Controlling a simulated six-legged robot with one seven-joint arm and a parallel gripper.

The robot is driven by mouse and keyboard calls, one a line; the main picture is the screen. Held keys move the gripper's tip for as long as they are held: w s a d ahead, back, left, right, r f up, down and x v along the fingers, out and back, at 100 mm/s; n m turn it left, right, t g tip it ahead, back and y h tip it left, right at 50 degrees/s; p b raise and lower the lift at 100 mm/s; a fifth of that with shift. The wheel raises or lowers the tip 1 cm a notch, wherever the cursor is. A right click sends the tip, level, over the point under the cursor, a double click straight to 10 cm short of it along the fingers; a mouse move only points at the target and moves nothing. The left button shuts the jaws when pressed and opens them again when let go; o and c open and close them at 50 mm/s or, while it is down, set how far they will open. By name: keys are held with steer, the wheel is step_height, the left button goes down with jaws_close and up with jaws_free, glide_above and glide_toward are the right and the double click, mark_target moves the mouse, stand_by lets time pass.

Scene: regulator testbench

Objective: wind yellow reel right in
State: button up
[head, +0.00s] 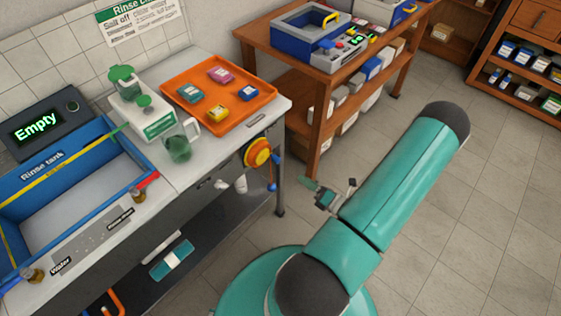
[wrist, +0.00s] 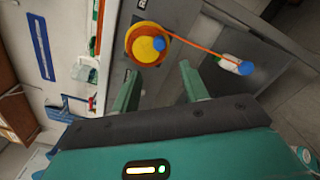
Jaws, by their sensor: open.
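The yellow reel (head: 257,152) is mounted on the front face of the bench at its right end. In the wrist view the reel (wrist: 143,47) shows a yellow face, an orange rim and a blue knob (wrist: 160,43) off its centre. An orange cord (wrist: 200,40) runs taut from the reel to a white piece with a blue end (wrist: 240,67). My gripper (wrist: 158,85) is open and empty, with the reel beyond its fingertips. In the head view my gripper (head: 320,192) is to the right of the reel, apart from it, partly hidden by my arm.
An orange tray (head: 225,115) with several small coloured boxes lies on the bench top. A green-lidded container (head: 145,110) and a jug (head: 178,148) stand beside it. The blue rinse tank (head: 75,165) is at the left. A wooden table (head: 320,90) stands behind; the floor at right is clear.

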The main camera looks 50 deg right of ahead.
mark_target(280, 161)
steer(key=w+n, duration=0.4)
steer(key=n, duration=0.2)
steer(key=w+n, duration=0.5)
steer(key=n, duration=0.2)
steer(key=w+n, duration=0.4)
steer(key=n, duration=0.2)
steer(key=shift+w+a+f, duration=0.1)
steer(key=shift+w+a, duration=0.05)
steer(key=shift+w, duration=0.25)
steer(key=shift+c, duration=0.4)
jaws_close()
steer(key=shift+f, duration=0.1)
